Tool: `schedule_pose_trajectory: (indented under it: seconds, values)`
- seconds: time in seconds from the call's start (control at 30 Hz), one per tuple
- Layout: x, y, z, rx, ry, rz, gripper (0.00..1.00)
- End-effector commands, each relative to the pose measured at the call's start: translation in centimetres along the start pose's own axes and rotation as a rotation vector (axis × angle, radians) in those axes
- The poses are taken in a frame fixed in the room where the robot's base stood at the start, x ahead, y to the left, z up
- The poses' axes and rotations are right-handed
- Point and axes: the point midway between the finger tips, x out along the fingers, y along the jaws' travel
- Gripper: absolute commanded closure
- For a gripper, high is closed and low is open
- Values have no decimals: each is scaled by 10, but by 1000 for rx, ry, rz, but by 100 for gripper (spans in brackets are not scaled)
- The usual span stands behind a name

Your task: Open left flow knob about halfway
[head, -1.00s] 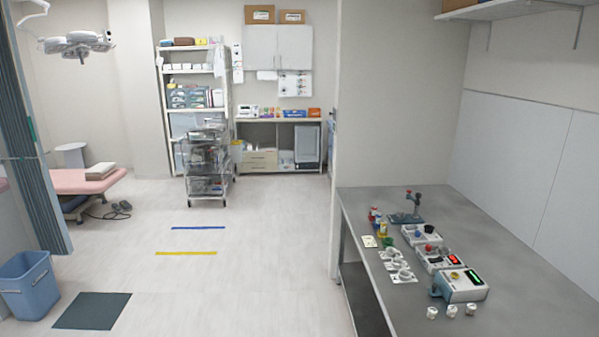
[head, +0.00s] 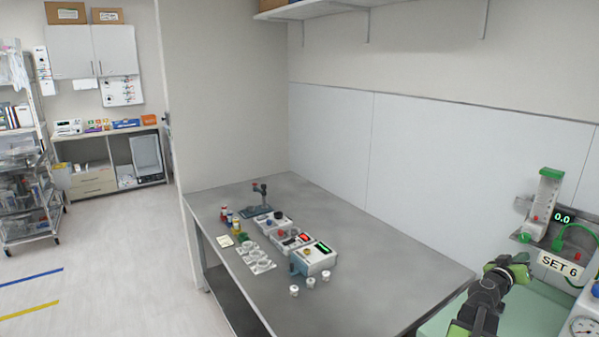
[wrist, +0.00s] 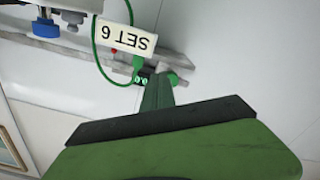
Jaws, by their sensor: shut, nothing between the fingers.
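A flowmeter (head: 544,205) with a green cap and a clear tube stands against the right wall in the head view. A small green part (head: 524,237) sits at its foot; I cannot tell if it is the left flow knob. A display (head: 564,217) beside it reads 0.0. A "SET 6" sign (head: 560,265) hangs below; it shows upside down in the wrist view (wrist: 126,42). My gripper (head: 516,267) is shut and empty, left of the sign in the picture. In the wrist view my green jaw fills the bottom and hides what lies behind it.
A grey bench (head: 400,270) holds small devices (head: 316,257), a stand (head: 260,203) and white cups (head: 310,282). A green hose (head: 575,232) loops beside the display. A gauge (head: 584,328) is at the lower right, near a pale green surface (head: 535,312).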

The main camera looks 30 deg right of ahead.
Motion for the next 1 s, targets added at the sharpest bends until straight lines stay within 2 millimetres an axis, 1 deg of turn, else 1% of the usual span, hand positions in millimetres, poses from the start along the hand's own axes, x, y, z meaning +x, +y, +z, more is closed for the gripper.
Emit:
schedule_pose_trajectory:
  seconds: [0.03,0.23,0.27,0.43,0.6,0.77,0.87,1.0]
  values:
    - [-2,0,0,0,0,0,100]
    - [-1,-1,0,0,0,0,100]
    - [-2,-2,0,0,0,0,100]
    - [-11,-28,-5,0,1,-2,100]
    - [-10,-28,-6,0,-1,1,100]
    - [1,-28,-7,0,-1,1,100]
    - [14,-28,-7,0,0,0,100]
    - [36,-28,-7,0,-1,1,100]
